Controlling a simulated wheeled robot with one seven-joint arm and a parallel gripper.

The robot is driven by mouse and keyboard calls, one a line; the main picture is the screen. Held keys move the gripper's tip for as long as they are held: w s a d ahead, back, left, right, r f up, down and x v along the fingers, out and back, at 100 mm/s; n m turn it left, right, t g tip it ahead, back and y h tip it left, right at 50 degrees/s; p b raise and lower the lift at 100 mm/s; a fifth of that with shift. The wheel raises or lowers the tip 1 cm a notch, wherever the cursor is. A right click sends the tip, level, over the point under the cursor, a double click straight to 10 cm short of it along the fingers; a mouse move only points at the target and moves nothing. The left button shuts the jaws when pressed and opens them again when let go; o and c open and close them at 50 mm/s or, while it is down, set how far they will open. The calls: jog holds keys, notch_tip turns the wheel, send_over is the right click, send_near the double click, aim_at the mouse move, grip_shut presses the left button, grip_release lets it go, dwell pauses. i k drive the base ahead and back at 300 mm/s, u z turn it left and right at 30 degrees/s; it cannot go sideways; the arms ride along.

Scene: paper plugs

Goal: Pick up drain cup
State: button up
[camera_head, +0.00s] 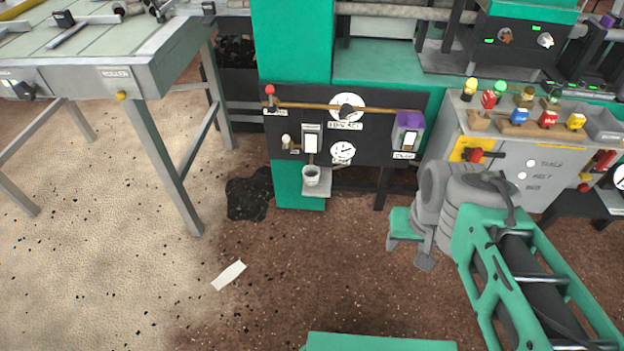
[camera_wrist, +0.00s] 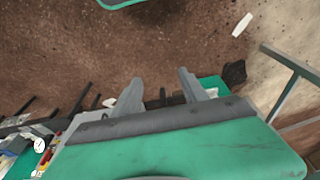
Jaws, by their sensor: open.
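The drain cup (camera_head: 311,175) is a small pale grey cup. It stands upright on a little grey ledge (camera_head: 317,190) at the foot of the green machine, below a pipe and a white-labelled fitting. My gripper (camera_head: 408,248) is to the right of the cup and nearer to me, apart from it, above the brown floor. In the wrist view my gripper's two grey fingers (camera_wrist: 160,76) are spread apart with only floor between their tips. I cannot clearly make out the cup in the wrist view.
A dark panel (camera_head: 375,152) with gauges and a brass pipe (camera_head: 400,108) is above and beside the cup. A roller table (camera_head: 130,80) stands at left. A dark stain (camera_head: 249,195) and white paper (camera_head: 229,274) lie on open floor.

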aim_at(311, 174)
jog(key=z, duration=4.15)
jog(key=k, duration=0.3)
jog(key=z, duration=0.4)
jog(key=i, duration=0.45)
jog(key=u, duration=0.05)
jog(key=k, duration=1.25)
jog(key=u, duration=3.75)
